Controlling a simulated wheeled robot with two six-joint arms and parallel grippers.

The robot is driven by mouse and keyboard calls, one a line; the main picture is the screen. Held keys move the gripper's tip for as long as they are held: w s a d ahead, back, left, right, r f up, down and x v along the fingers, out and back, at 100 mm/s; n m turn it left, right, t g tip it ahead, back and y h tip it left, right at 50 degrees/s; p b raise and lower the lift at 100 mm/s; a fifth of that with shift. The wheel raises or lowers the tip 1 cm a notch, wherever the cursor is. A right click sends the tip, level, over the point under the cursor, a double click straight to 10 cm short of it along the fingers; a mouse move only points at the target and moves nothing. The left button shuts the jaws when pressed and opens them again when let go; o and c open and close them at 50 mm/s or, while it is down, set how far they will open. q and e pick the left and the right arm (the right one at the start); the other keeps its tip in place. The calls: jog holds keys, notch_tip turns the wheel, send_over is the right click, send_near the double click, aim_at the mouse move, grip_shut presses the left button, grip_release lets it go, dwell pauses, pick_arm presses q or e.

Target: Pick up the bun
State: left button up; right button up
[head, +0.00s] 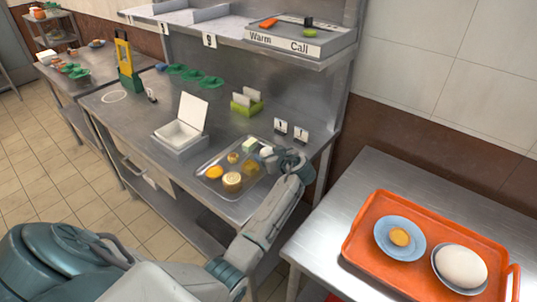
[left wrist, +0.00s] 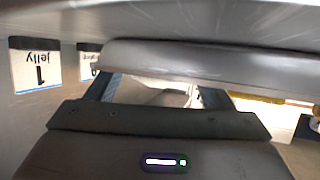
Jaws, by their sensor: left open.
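A large white rounded thing that looks like a bun (head: 461,267) sits on a blue plate in the orange tray (head: 357,228) at the right. My left gripper (head: 272,157) is far from it, low over the right end of the steel tray (head: 203,183) on the counter. It is open. A small whitish thing (head: 266,152) shows at its fingertips; I cannot tell what it is or whether they touch. In the left wrist view the open fingers (left wrist: 158,94) show, with a grey bar across them and no clear object between. My right gripper is not in view.
The steel tray holds an orange-yellow piece (head: 214,172), a tan round piece (head: 232,182) and a pale block (head: 249,145). An open white box (head: 183,125) stands left of it. Number cards (head: 281,126) stand behind. A shelf (head: 290,46) overhangs the counter.

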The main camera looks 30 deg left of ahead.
pick_arm(q)
jog(key=shift+f, duration=0.15)
jog(key=c, duration=1)
jog(key=shift+c, duration=0.3)
jog(key=shift+r, duration=0.2)
